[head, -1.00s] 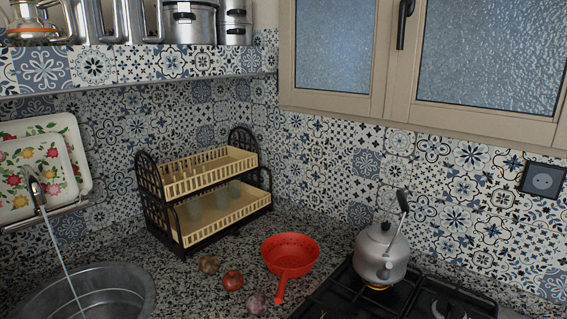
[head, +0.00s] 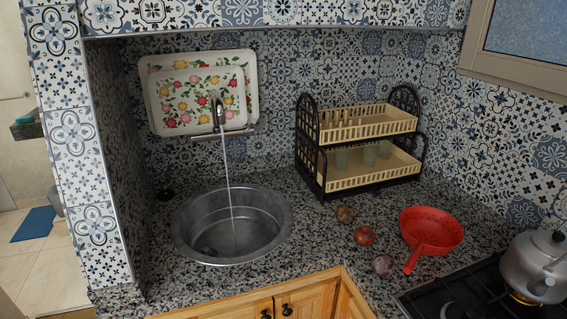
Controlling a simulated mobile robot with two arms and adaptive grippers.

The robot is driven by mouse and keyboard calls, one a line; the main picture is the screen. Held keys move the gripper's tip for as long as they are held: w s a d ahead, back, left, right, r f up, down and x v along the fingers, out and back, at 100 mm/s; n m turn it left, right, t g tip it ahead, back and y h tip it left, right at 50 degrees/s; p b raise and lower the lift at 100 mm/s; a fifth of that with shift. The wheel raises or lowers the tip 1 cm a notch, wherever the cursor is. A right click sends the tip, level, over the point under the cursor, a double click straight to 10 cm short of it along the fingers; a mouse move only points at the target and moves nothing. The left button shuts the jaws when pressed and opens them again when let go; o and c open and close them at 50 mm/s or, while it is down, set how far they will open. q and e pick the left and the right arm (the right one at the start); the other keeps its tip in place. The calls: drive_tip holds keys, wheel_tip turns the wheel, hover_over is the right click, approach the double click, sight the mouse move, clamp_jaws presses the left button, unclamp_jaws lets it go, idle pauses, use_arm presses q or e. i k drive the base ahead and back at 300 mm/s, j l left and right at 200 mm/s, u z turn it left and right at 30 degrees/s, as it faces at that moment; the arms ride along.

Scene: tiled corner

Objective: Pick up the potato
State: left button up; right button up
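A small round brown item, which looks like the potato (head: 345,214), lies on the speckled counter in front of the dish rack. A red tomato-like item (head: 364,236) lies just in front of it, and a purple onion-like item (head: 382,265) lies nearer the counter's front edge. The three are close together but apart. Neither of my grippers is in the head view.
A red colander (head: 432,229) with a handle sits right of the vegetables. A dark two-tier rack (head: 357,184) stands behind them. A sink (head: 185,232) with running water is left. A kettle (head: 533,266) stands on the stove at right.

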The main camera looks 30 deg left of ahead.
sight(344, 214)
drive_tip(key=j+u, duration=0.35)
drive_tip(key=i+j+u, duration=0.15)
drive_tip(key=j+u, duration=0.25)
drive_tip(key=i+j+u, duration=0.2)
drive_tip(key=j+u, duration=0.15)
